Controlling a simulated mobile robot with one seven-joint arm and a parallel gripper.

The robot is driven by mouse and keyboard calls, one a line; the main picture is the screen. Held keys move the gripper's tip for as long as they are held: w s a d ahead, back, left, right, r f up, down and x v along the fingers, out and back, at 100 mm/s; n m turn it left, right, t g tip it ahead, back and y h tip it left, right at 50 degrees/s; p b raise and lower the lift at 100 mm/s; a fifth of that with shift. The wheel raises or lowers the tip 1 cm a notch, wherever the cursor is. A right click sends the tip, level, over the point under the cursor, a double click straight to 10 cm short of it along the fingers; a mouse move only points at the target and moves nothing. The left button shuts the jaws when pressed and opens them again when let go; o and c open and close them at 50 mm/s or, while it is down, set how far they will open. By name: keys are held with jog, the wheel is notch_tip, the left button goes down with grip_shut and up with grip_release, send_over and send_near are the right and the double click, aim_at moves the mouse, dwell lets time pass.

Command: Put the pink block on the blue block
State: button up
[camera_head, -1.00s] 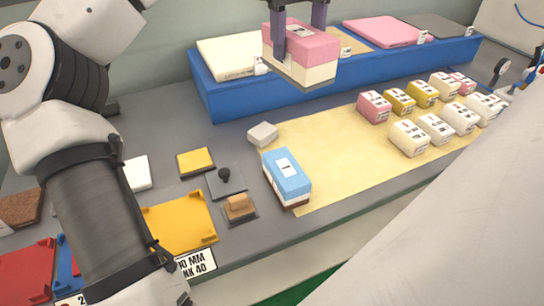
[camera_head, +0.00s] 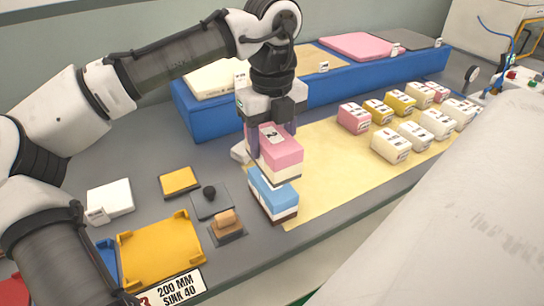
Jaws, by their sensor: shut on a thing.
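The pink block (camera_head: 280,152) has a pink upper layer, a cream lower layer and a label on top. My gripper (camera_head: 271,140) is shut on it, with a dark finger at either side. The blue block has a light blue top, a white band and a dark brown base, and stands at the left end of the cream mat.
Several small pink, yellow and white blocks stand on the right of the cream mat (camera_head: 330,185). A long blue platform (camera_head: 215,122) with flat slabs runs behind. Left are a yellow tray (camera_head: 160,250), a yellow pad (camera_head: 179,181), a black-knobbed plate (camera_head: 212,203) and a wooden-handled piece (camera_head: 226,219).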

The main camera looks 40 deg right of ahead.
aim_at(272, 135)
jog(key=shift+f, duration=2.3)
jog(key=shift+f, duration=0.1)
jog(key=o, duration=1)
notch_tip(272, 135, up, 12)
jog(key=shift+r, duration=0.15)
